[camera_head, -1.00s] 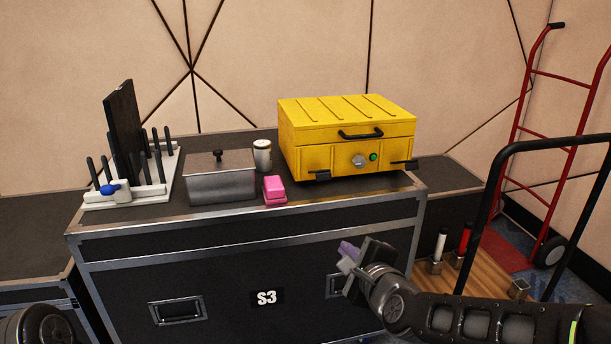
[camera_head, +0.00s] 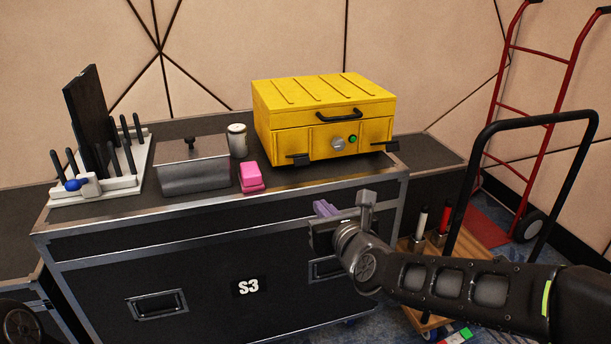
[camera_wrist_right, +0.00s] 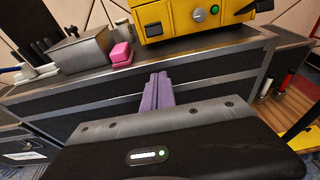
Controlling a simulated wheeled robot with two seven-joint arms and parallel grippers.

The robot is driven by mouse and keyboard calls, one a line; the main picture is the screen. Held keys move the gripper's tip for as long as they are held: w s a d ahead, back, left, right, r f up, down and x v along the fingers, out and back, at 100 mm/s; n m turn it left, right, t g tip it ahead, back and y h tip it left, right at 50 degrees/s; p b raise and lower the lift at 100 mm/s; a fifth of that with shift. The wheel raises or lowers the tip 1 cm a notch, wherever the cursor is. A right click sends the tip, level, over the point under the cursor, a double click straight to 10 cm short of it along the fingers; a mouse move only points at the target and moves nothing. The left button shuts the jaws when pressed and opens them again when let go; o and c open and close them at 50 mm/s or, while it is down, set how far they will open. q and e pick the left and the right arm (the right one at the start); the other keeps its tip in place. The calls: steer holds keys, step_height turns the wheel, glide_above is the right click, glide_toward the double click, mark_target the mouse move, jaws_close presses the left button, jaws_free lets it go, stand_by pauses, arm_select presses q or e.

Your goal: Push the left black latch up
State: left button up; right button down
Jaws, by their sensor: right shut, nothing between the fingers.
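A yellow case (camera_head: 325,112) with a black handle stands on the black flight case (camera_head: 200,250). The left black latch (camera_head: 299,160) sticks out low on its front and points down and outward. The right black latch (camera_head: 391,146) is at the front right corner. In the right wrist view the yellow case (camera_wrist_right: 185,22) and its left latch (camera_wrist_right: 153,30) show at the top. My right gripper (camera_head: 324,208) is shut and empty, in front of the flight case and below the left latch, apart from it. Its purple fingers (camera_wrist_right: 158,92) are together. My left gripper is not in view.
A pink block (camera_head: 251,177), a metal box with lid (camera_head: 193,174), a white canister (camera_head: 237,141) and a white rack (camera_head: 110,183) stand left of the yellow case. A cart with a black handle (camera_head: 535,118) stands at right.

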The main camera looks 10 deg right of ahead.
mark_target(297, 160)
steer(key=w+r+p, duration=0.1)
steer(key=w, duration=1)
steer(key=shift+w+a, duration=0.25)
steer(key=shift+a, duration=0.15)
steer(key=shift+r, duration=0.1)
